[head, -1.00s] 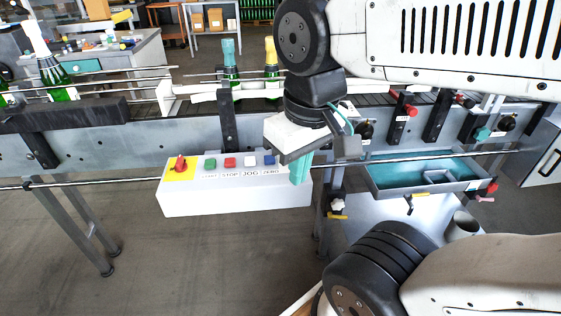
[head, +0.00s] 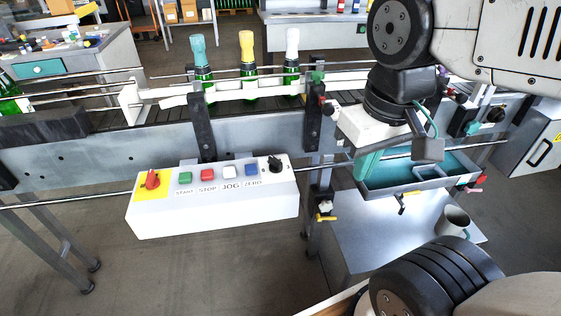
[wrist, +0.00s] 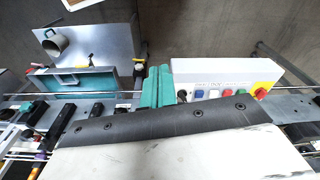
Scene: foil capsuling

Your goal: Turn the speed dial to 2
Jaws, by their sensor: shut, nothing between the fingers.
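The speed dial is most likely the black knob (head: 275,163) at the right end of the white control box (head: 215,212). Its setting is too small to read. In the wrist view the knob (wrist: 182,96) shows just right of my fingers. My gripper (head: 368,166) has teal fingers, shut and empty. In the head view it is to the right of the control box, in front of the teal tray, apart from the knob. In the wrist view my gripper (wrist: 157,86) stands beside the end of the box.
A red emergency knob (head: 152,180) and several coloured buttons share the box top. Bottles with teal, yellow and white tops stand on the conveyor behind. A grey tray with a teal inside (head: 400,183) and a metal cup (head: 453,222) are at right. Open floor lies below the box.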

